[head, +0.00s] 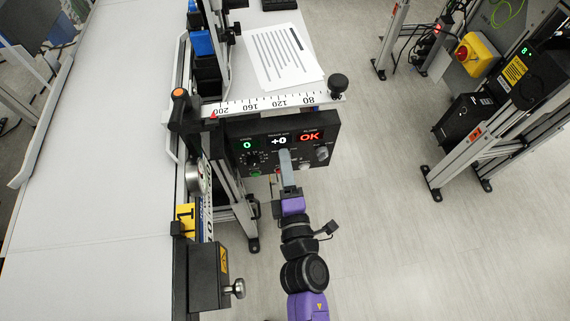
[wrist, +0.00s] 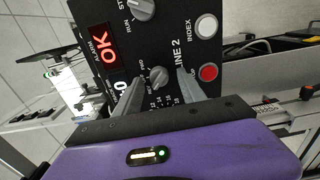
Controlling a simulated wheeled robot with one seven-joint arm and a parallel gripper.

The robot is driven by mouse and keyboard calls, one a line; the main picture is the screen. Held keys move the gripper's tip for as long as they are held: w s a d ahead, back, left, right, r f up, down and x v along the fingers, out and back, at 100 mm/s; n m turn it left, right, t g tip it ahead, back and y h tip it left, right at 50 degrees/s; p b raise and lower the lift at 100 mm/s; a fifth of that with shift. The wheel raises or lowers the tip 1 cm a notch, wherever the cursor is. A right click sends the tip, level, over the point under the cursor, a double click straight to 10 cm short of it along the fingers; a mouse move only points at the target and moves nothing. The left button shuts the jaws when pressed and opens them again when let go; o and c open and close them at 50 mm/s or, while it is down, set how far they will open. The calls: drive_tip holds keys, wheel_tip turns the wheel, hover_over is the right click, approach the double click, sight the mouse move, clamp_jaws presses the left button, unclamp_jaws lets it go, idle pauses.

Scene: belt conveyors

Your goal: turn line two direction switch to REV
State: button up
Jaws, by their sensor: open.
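The black LINE 2 panel (wrist: 183,12) fills the upper wrist view, turned on its side; in the head view the black control panel (head: 236,131) faces me. A small round grey knob (wrist: 158,76), apparently the direction switch, sits beside the LINE 2 lettering. Its small labels and setting are too unclear to read surely. My gripper (wrist: 157,79) is open, with one finger on each side of this knob; I cannot tell whether they touch it. In the head view my gripper (head: 286,156) is in front of the panel's middle and hides that knob.
A larger RUN knob (wrist: 140,9), a white INDEX button (wrist: 206,25) and a red button (wrist: 208,72) are close by on the panel. A ruler bar (head: 270,103) runs above the panel. The white belt (head: 95,170) lies left; open floor (head: 400,240) lies right.

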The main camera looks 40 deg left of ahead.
drive_tip(key=p+v, duration=0.1)
drive_tip(key=v, duration=0.6)
drive_tip(key=shift+s+d, duration=0.25)
idle(0.4)
drive_tip(key=s+d+r+m+t+h, duration=0.15)
drive_tip(key=d+r+m, duration=0.25)
drive_tip(key=d+m, duration=0.45)
drive_tip(key=s+d+r+m+t+h, duration=0.1)
drive_tip(key=d+r+m+t+h, duration=0.25)
drive_tip(key=d+m, duration=0.5)
drive_tip(key=s+d+r+m+g+h+p, duration=0.1)
drive_tip(key=s+d+r+m+h, duration=0.2)
drive_tip(key=s+d, duration=0.4)
drive_tip(key=s+d+r+m+h, duration=0.2)
drive_tip(key=s+d+m+h, duration=0.3)
drive_tip(key=d, duration=0.8)
drive_tip(key=s+m, duration=0.3)
drive_tip(key=shift+r+g+h+p, duration=0.4)
